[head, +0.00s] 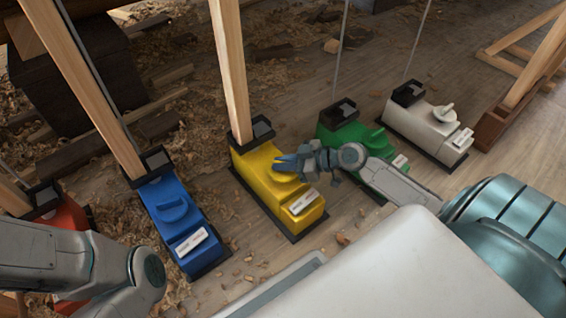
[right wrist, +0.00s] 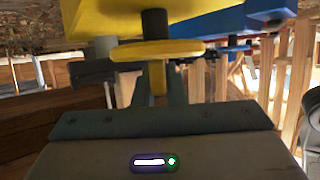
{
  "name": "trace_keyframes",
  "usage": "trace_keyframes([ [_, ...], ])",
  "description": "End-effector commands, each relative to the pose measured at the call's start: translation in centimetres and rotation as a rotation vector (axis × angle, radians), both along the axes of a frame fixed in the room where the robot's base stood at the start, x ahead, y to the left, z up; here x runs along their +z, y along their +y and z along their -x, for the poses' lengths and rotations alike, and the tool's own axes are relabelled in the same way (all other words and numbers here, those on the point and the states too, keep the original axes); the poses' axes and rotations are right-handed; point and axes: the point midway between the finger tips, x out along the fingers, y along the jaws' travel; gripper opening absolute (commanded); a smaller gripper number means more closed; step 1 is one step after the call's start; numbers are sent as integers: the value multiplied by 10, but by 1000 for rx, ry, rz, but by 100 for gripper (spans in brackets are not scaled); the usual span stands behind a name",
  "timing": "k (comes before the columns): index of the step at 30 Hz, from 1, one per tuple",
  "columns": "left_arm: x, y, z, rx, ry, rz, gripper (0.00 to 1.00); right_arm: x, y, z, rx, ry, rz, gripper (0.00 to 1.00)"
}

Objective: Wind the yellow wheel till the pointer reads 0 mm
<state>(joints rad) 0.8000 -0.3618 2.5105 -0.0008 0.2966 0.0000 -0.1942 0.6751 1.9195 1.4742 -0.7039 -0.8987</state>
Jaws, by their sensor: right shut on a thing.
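The yellow jack (head: 309,219) stands on the floor with a wooden post at its far end. Its yellow wheel (head: 284,177) sits on top, partly hidden by my right gripper (head: 287,163). In the right wrist view the wheel (right wrist: 180,49) is a flat disc on a dark shaft with a grip bar (right wrist: 157,76) under it. My right gripper's fingers (right wrist: 158,88) are shut on that bar. A white scale plate (head: 304,201) is on the jack's near end; its pointer and reading are too small to make out. My left gripper is out of view.
A blue jack (head: 170,220) stands to the left, a green one (head: 345,137) and a white one (head: 415,128) to the right. A red one (head: 65,214) is partly behind my left arm. Wood shavings and chips litter the floor.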

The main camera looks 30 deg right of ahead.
Motion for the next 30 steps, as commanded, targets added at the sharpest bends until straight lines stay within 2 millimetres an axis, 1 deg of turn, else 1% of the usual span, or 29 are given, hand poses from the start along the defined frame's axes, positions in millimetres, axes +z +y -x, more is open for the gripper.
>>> trace_keyframes([
  [1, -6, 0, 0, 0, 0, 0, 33, -3, 0, 0, 10, -1, 1, 0],
  [4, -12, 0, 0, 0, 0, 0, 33, -3, -1, 0, 34, -1, 2, 0],
  [11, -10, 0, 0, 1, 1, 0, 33, 0, 0, 0, 39, 0, 0, 0],
  [12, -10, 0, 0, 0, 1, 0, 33, 0, 0, 0, 39, 0, 0, 13],
  [14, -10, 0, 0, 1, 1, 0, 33, 0, 0, 0, 39, 0, 0, 25],
  [15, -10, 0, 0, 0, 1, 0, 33, 0, 0, 0, 39, 0, 0, 32],
  [25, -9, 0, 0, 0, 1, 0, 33, 1, -1, 1, 39, 1, 1, 33],
  [30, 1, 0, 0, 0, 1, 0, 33, 8, -11, 11, 40, 3, 4, 33],
])
